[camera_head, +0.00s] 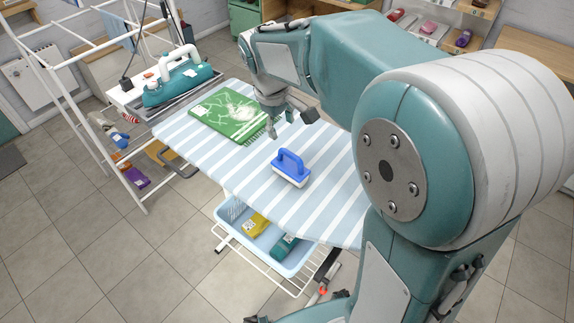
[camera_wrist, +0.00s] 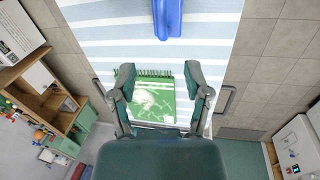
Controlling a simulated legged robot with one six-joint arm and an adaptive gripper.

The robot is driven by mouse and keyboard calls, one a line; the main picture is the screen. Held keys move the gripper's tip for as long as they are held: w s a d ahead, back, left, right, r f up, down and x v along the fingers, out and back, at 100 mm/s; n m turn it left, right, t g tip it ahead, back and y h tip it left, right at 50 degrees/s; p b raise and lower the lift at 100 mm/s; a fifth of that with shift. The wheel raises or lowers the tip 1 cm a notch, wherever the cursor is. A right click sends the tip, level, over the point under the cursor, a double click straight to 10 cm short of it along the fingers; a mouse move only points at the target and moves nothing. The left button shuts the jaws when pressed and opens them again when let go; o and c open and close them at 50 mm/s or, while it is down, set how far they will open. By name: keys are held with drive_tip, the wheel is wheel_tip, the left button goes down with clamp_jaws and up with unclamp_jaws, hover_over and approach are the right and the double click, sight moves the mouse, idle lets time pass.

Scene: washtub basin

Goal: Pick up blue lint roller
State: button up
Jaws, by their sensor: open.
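The blue lint roller (camera_head: 290,164) has an arched blue handle over a pale base. It stands on the blue-and-white striped ironing board (camera_head: 222,157). In the wrist view part of the blue lint roller (camera_wrist: 168,18) shows at the top edge, cut off by the frame. My gripper (camera_head: 290,124) is above the board, behind the roller in the head view and apart from it. In the wrist view my gripper (camera_wrist: 158,80) has its two fingers spread with nothing held between them; a green patterned cloth (camera_wrist: 155,100) shows beyond them on the board.
The folded green cloth (camera_head: 225,112) lies at the board's back left. A teal iron (camera_head: 180,82) stands at the left end. A white drying rack (camera_head: 70,97) is at far left. A light blue basin (camera_head: 232,231) with yellow and teal items sits under the board.

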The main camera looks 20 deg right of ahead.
sight(286, 151)
drive_tip(key=f, duration=0.1)
drive_tip(key=d+f, duration=0.1)
drive_tip(key=f, duration=0.3)
drive_tip(key=shift+w+d, duration=0.15)
drive_tip(key=shift+d, duration=0.15)
drive_tip(key=f, duration=0.5)
drive_tip(key=shift+w+a, duration=0.2)
drive_tip(key=shift+w, duration=0.05)
drive_tip(key=shift+d+f, duration=0.3)
drive_tip(key=shift+a, duration=0.15)
clamp_jaws()
